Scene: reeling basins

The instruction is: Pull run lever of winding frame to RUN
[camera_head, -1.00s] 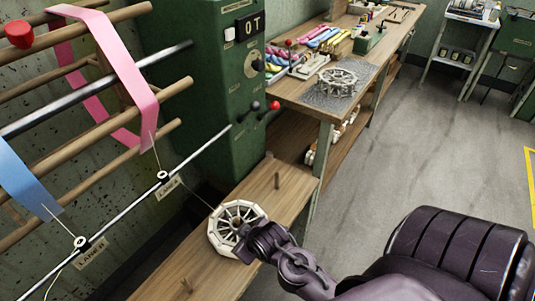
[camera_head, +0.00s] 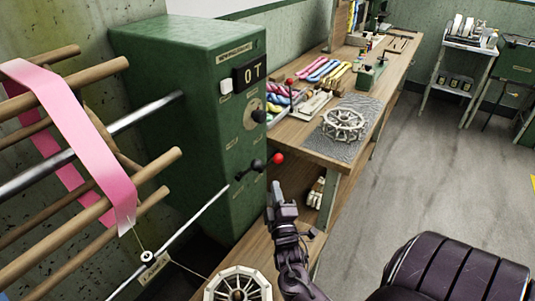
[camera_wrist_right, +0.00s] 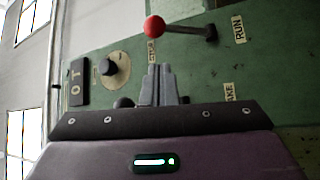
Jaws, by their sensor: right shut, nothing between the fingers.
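The winding frame's green box (camera_head: 190,120) stands left of the workbench. A lever with a red knob (camera_head: 277,159) sticks out from its lower front. In the right wrist view the red knob (camera_wrist_right: 154,27) is above and just beyond the fingertips, its shaft (camera_wrist_right: 190,31) running right to a pivot. A RUN label (camera_wrist_right: 239,29) lies right of the pivot; another label, partly hidden, is below the knob. My right gripper (camera_head: 284,187) is shut and empty, below the red knob in the head view, apparently apart from it. My left gripper is out of view.
A dark knob (camera_head: 256,166) sits beside the red one. A white reel (camera_head: 238,285) is on the low wooden shelf below. The workbench (camera_head: 315,145) at right holds a white reel (camera_head: 344,124) and coloured skeins. Open floor lies further right.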

